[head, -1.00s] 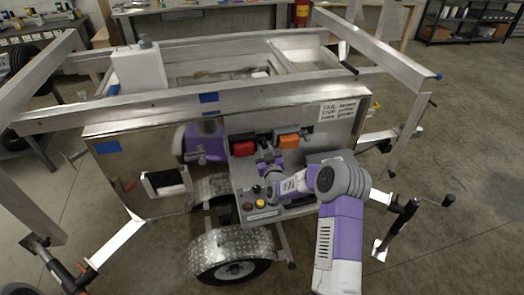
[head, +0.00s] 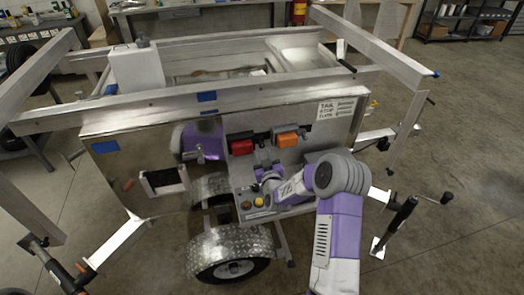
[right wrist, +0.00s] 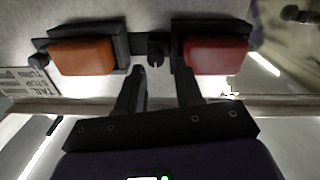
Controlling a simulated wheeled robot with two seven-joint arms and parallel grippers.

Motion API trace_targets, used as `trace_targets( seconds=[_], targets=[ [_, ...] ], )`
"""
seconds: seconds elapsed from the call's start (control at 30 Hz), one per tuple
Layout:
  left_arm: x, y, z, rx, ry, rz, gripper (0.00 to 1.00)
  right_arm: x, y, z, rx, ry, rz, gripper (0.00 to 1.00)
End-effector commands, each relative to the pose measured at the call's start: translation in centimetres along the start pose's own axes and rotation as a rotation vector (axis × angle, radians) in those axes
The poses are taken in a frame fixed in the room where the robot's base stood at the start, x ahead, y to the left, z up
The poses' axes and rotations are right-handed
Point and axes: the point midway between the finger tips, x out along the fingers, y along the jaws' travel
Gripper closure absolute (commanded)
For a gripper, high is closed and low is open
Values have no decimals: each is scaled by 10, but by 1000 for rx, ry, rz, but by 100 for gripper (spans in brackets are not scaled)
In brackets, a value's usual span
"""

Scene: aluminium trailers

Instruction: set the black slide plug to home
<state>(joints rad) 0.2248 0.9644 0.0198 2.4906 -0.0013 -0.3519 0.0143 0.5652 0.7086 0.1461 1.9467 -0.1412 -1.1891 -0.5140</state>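A small black fitting (right wrist: 158,48), which looks like the slide plug, sits on a dark bar between two lamps in the right wrist view. In the head view that spot is too small to make out its position along the bar. My right gripper (right wrist: 162,72) is open, one finger to each side of the fitting and just short of it, with nothing between the fingers. In the head view my right gripper (head: 266,166) is just below the lamps, at the trailer's metal panel. My left gripper is not in view.
An orange lamp (head: 286,140) and a red lamp (head: 242,147) flank the gap closely. Below is a small box with several coloured knobs (head: 258,202). The trailer's top rail (head: 180,101) runs above. Open floor (head: 460,235) lies to the right.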

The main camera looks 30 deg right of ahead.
Motion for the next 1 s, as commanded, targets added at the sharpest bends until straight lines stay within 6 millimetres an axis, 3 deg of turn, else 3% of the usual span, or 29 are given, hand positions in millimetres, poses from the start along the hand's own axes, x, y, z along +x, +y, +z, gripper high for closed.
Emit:
trace_targets(
  seconds=[0.1,0.33,1.0],
  targets=[
    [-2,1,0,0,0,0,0,-18,0,0,0,-2,-1,64],
    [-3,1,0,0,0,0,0,-39,-1,0,1,0,-1,64],
    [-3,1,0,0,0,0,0,-41,0,0,1,0,0,64]
  ],
)
